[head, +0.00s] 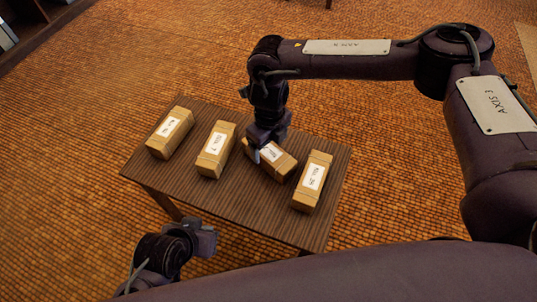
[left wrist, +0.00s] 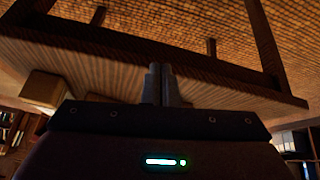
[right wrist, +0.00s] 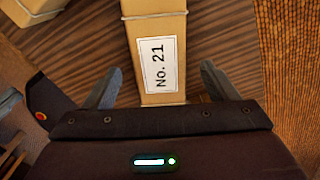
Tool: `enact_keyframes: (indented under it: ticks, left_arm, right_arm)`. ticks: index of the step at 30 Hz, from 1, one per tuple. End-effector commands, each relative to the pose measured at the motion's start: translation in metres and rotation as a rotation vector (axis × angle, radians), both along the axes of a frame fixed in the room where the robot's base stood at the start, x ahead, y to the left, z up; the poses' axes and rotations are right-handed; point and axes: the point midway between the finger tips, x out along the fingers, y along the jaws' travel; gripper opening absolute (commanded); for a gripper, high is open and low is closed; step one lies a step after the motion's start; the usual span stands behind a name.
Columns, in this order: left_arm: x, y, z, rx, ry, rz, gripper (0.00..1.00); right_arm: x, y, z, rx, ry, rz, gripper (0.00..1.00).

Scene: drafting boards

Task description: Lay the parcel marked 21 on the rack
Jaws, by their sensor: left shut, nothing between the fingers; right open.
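The parcel marked No. 21 (right wrist: 158,25) is a brown box with a white label, seen in the right wrist view. In the head view it appears to be the slanted third parcel (head: 286,168), partly covered by my right gripper. My right gripper (head: 262,152) is open above it; in the right wrist view its fingers (right wrist: 160,85) appear on either side of the label end, apart from the box. My left gripper (head: 212,240) is shut and empty near the table's front edge; its fingertips (left wrist: 161,70) are together. I cannot identify a rack.
The small wooden table (head: 240,210) also bears parcels at far left (head: 169,133), left of middle (head: 216,150) and right (head: 313,182). The right one stands close to the slanted one. Dark shelving (head: 30,25) with books is at the top left. Open floor surrounds the table.

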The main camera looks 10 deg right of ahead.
Motion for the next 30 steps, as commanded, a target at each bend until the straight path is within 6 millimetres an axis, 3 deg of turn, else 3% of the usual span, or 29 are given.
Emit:
enact_keyframes:
  ticks: [6,14,27,30]
  left_arm:
    - [0.003,-0.01,-0.002,-0.033,-0.05,-0.013,0.0]
    - [0.004,-0.012,0.0,-0.04,-0.061,-0.015,0.0]
    - [0.003,-0.011,0.0,-0.038,-0.058,-0.016,0.0]
    - [0.003,-0.011,0.0,-0.038,-0.058,-0.016,0.0]
  right_arm:
    - [-0.001,0.0,-0.036,-0.001,0.002,0.0,0.8]
    - [0.0,0.001,-0.039,0.001,0.001,0.0,0.8]
    - [0.0,0.001,-0.038,0.001,0.001,0.0,0.22]
    - [0.0,0.001,-0.037,0.001,0.0,0.0,0.13]
